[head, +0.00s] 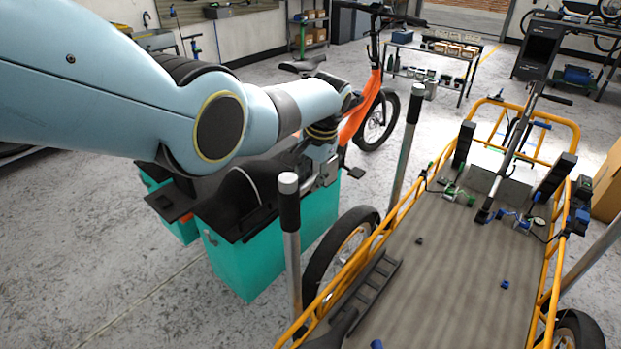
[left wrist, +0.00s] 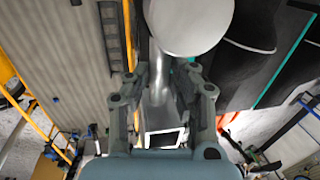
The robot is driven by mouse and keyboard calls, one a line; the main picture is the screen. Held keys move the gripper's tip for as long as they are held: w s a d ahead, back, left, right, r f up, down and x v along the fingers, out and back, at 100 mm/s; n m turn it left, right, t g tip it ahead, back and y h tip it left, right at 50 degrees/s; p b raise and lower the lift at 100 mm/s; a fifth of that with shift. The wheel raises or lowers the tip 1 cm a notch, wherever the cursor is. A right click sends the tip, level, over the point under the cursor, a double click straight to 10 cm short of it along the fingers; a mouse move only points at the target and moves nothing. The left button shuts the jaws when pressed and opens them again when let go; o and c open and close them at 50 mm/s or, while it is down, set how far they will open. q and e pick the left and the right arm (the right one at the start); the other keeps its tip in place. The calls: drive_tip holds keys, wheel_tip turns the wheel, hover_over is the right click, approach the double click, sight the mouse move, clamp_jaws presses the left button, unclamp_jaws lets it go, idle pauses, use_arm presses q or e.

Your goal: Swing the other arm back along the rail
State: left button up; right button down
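A yellow tube rail (head: 352,262) runs along the left side of the cargo bike's flat grey deck (head: 430,285). On the deck's far part stand two black upright pads (head: 463,146) and (head: 556,177), with a green clamp (head: 455,193) and a blue clamp (head: 522,221) at their feet. I cannot tell which part is the arm meant. My left gripper (head: 324,178) is low beside a silver post with a black grip (head: 290,215). In the left wrist view, its fingers (left wrist: 163,92) are apart, with the post's pale round cap (left wrist: 190,18) close ahead. My right gripper is out of view.
A teal box (head: 265,255) with a black top stands below my left arm. Another post (head: 408,140) rises farther along the rail. An orange bike (head: 362,115) and a shelf table (head: 432,65) stand behind. Floor at lower left is clear.

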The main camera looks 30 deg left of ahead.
use_arm(q)
drive_tip(key=shift+o, duration=0.4)
wheel_tip(320, 180, up, 12)
drive_tip(key=d, duration=0.2)
drive_tip(key=shift+s, duration=0.15)
drive_tip(key=shift+d+f, duration=0.1)
drive_tip(key=shift+f, duration=0.05)
idle(0.3)
